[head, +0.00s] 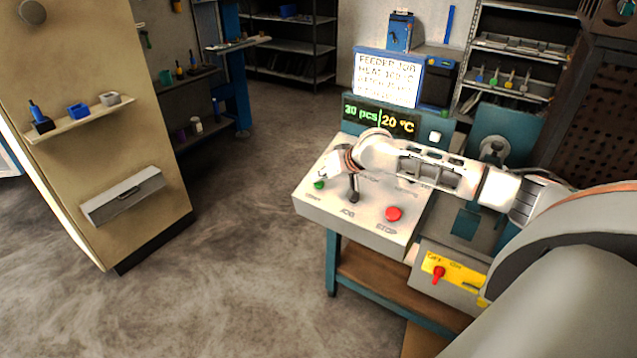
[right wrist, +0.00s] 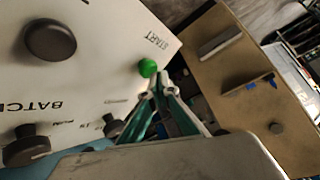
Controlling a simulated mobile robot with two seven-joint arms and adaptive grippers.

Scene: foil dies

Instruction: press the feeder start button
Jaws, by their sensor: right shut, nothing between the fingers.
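The green start button (head: 319,184) sits at the left end of the white control panel (head: 345,222). In the right wrist view the green button (right wrist: 148,68) shows beside the printed word START. My right gripper (head: 327,175) reaches over the panel from the right. In the right wrist view its fingers (right wrist: 158,76) are closed together and empty, with the tips at the button's edge; I cannot tell whether they touch it. A dark jog lever (head: 353,187) and a red stop button (head: 393,214) stand on the same panel. My left gripper is not in view.
A display (head: 378,119) reading 20 pcs and 20 °C stands behind the panel. A large dark knob (right wrist: 50,40) is near the button in the wrist view. A red switch (head: 438,273) on a yellow plate is below.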

